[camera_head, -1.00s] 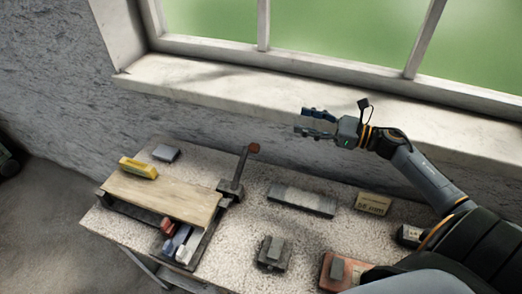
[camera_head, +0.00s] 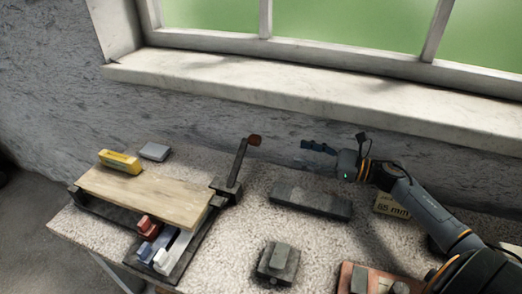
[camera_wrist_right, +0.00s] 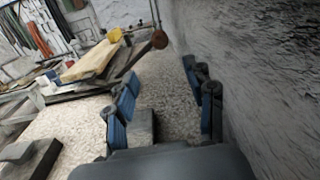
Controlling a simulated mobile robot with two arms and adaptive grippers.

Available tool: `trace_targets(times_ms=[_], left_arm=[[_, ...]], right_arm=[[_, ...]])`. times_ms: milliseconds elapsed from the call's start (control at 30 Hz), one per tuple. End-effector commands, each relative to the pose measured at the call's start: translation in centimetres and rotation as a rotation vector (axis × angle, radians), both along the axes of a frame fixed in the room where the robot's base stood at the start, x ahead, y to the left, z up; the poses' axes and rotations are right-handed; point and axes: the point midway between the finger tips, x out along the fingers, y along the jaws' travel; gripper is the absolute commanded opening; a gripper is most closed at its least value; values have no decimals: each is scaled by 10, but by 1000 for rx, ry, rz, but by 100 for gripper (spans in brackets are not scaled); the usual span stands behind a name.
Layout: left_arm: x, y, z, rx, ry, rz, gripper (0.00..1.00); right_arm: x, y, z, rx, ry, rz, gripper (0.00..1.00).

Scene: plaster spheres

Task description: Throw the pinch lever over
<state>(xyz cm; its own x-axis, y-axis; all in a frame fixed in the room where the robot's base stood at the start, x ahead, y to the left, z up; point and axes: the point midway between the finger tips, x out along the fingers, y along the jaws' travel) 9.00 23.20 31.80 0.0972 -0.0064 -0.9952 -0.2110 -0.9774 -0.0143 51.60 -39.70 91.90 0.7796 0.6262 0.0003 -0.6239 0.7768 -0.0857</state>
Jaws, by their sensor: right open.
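The pinch lever (camera_head: 240,165) stands up from a dark bracket at the right end of the wooden board, leaning slightly right, with a reddish-brown knob (camera_head: 254,140) on top. In the right wrist view the knob (camera_wrist_right: 159,40) shows ahead, beyond my fingertips. My right gripper (camera_head: 308,156) is open and empty, to the right of the knob and apart from it, with its fingers pointing left. Its blue-padded fingers (camera_wrist_right: 160,72) show spread in the right wrist view. My left gripper is not in view.
A long grey block (camera_head: 311,201), a small dark block (camera_head: 279,262) and a "55 mm" sign (camera_head: 391,205) stand on the bench. The wall and window sill (camera_head: 300,105) bound the back.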

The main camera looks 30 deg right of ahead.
Motion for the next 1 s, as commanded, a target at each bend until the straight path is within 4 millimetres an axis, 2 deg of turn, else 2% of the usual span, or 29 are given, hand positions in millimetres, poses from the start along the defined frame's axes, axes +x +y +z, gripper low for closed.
trace_targets(times_ms=[167,300,600,800,1000], left_arm=[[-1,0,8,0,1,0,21],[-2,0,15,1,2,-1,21],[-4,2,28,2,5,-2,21],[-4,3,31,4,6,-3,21],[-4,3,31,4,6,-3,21]], right_arm=[[20,16,5,0,-5,1,54],[44,35,6,2,-5,1,54],[89,71,4,2,-2,0,54],[102,82,3,0,-1,0,54],[104,84,1,-1,-1,0,54]])
